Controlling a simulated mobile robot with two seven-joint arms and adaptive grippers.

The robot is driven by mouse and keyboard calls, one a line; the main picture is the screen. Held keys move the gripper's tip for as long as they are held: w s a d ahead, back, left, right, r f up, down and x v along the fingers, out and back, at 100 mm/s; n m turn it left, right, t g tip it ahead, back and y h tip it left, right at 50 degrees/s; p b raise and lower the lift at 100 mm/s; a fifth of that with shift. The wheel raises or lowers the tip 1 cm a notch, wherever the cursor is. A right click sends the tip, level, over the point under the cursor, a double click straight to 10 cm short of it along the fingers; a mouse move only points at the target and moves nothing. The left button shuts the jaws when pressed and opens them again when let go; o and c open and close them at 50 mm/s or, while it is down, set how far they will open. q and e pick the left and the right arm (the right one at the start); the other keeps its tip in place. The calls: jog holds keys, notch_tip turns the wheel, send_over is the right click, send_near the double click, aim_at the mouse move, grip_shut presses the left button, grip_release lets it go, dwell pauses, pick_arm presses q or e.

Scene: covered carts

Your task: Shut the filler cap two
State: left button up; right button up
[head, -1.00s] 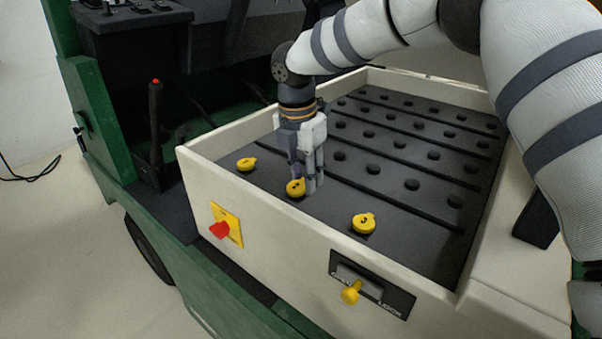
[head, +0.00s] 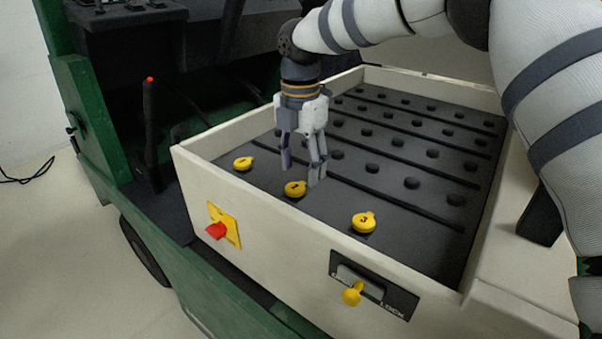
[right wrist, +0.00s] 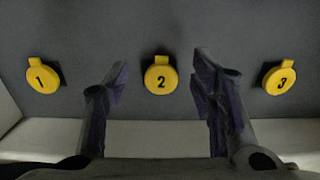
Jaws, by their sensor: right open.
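Filler cap two (head: 295,189) is a round yellow cap with a dark numeral, lying flat on the dark battery top, between cap one (head: 243,164) and cap three (head: 363,222). In the right wrist view cap two (right wrist: 161,79) shows its numeral 2 and its small tab at the top edge, looking shut. My right gripper (head: 302,175) is open and empty, just above and behind cap two, apart from it. In the right wrist view its fingers (right wrist: 162,88) stand to either side of cap two. My left gripper is out of view.
The pale bin wall (head: 300,240) surrounds the dark top. On its front are a red knob on a yellow plate (head: 223,225) and a yellow lock knob (head: 352,293). Rows of dark round plugs (head: 372,168) lie behind the caps. A dark lever with a red tip (head: 151,120) stands at left.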

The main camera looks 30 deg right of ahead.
aim_at(300, 183)
notch_tip(300, 183, up, 10)
jog(key=shift+a+f, duration=0.15)
jog(key=shift+f, duration=0.05)
